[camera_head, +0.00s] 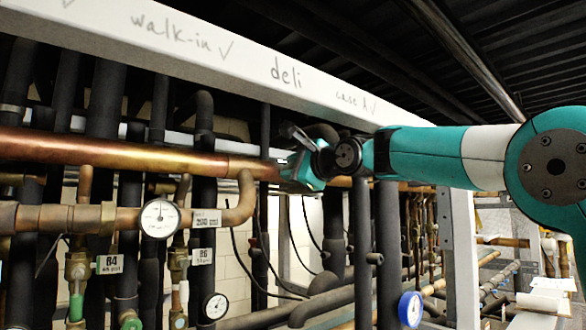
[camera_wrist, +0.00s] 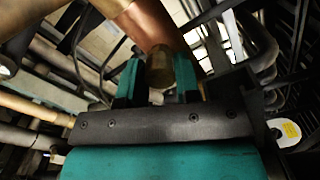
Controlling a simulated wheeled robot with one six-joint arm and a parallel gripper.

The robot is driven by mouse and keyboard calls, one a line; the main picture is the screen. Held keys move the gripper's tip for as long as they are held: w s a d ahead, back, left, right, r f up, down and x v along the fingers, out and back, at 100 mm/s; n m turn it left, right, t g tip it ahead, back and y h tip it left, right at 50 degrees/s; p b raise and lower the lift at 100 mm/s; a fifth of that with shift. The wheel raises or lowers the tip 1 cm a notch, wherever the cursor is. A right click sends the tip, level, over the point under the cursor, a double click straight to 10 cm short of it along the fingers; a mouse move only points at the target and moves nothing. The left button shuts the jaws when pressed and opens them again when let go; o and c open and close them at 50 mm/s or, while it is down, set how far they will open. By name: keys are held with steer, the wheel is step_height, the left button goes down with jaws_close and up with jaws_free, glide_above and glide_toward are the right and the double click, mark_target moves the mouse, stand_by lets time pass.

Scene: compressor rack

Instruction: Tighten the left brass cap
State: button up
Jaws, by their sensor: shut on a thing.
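A brass cap (camera_wrist: 159,67) sits at the centre of the wrist view, below a copper pipe (camera_wrist: 157,22). My gripper (camera_wrist: 157,80) has one teal finger on each side of the cap and is shut on it. In the head view my gripper (camera_head: 300,170) is up against the large horizontal copper pipe (camera_head: 130,150), under the white beam. The cap is hidden there behind the gripper. I cannot tell from these views whether it is the left cap or how tight it is.
A white beam (camera_head: 250,58) with handwriting runs above. Dark vertical pipes crowd around the gripper. A white gauge (camera_head: 160,219), another gauge (camera_head: 215,306) and a blue-rimmed gauge (camera_head: 410,309) stand lower. Tags R4 (camera_head: 109,264) and R6 (camera_head: 202,256) hang by the valves.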

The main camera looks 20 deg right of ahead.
steer(key=shift+f, duration=0.2)
stand_by(0.4)
steer(key=o, duration=0.9)
steer(key=shift+r, duration=0.15)
